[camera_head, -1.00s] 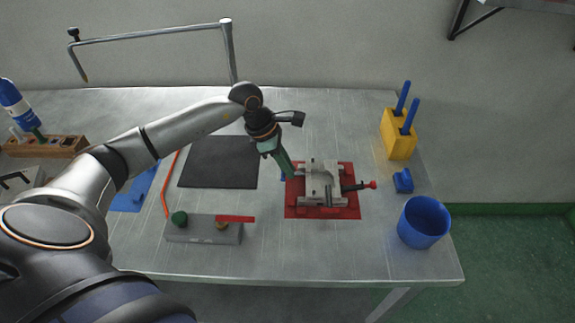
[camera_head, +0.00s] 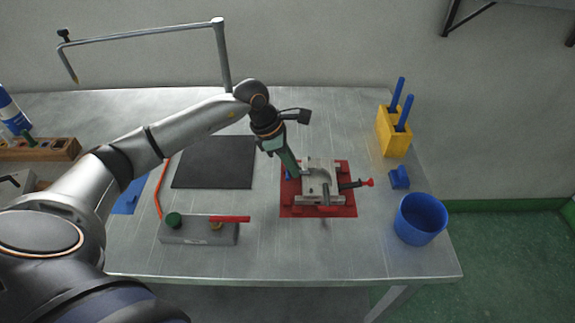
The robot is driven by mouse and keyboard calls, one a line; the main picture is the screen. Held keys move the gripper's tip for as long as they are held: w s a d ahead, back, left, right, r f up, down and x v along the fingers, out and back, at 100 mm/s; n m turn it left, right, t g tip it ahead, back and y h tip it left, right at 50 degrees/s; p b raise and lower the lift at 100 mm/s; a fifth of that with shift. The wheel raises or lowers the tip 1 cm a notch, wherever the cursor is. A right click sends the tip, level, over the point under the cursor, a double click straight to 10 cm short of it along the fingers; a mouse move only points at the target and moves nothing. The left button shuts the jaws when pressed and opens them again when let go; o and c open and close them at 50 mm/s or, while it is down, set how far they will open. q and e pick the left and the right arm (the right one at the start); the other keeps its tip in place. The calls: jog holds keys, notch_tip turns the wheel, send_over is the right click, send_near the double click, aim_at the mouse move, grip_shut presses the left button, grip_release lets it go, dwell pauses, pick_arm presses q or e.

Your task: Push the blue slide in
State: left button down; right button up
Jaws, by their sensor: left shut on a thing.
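A grey metal fixture (camera_head: 322,178) sits on a red mat (camera_head: 345,209) right of the table's middle. The blue slide (camera_head: 287,176) shows only as a small bit of blue at the fixture's left side, mostly hidden by my gripper. My left gripper (camera_head: 296,172) reaches in from the upper left, its fingertips at the fixture's left edge. It is shut, and the blue piece is at its tips; the exact contact is too small to see. My right gripper is not in view.
A red-tipped handle (camera_head: 368,182) sticks out right of the fixture. A blue cup (camera_head: 420,219), a small blue block (camera_head: 399,178) and a yellow holder (camera_head: 392,134) stand farther right. A black mat (camera_head: 214,163) and a grey valve block (camera_head: 200,231) lie left.

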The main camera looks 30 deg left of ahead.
pick_arm(q)
jog(key=c, duration=0.9)
grip_release()
jog(key=b+v, duration=0.1)
jog(key=v, duration=1.1)
jog(key=shift+r, duration=0.25)
jog(key=shift+s, duration=0.1)
